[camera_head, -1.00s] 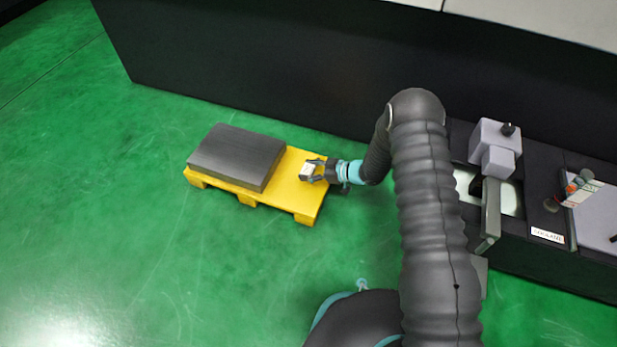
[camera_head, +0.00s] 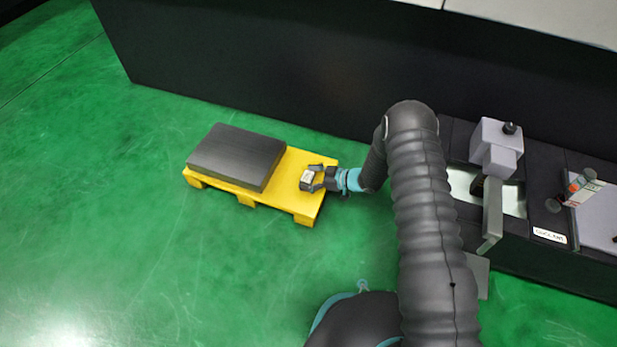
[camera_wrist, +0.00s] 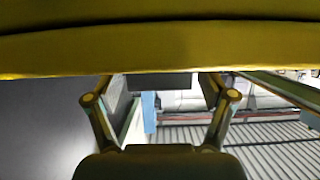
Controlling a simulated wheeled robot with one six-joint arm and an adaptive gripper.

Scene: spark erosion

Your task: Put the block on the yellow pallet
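The block (camera_head: 307,176) is small, with a pale top face. It is in my gripper (camera_head: 311,179), over the bare right part of the yellow pallet (camera_head: 288,195) in the head view. The fingers lie on two sides of the block. I cannot tell whether its underside touches the pallet. In the wrist view my gripper (camera_wrist: 162,92) has its fingers apart, with a grey face between them that may be the block. A yellow surface fills the top of that view and hides the fingertips.
A large dark grey slab (camera_head: 237,155) covers the left part of the pallet. A long black cabinet (camera_head: 250,70) stands behind it. A machine with a light grey head (camera_head: 495,145) is at the right. Green floor (camera_head: 130,240) is clear at the left and front.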

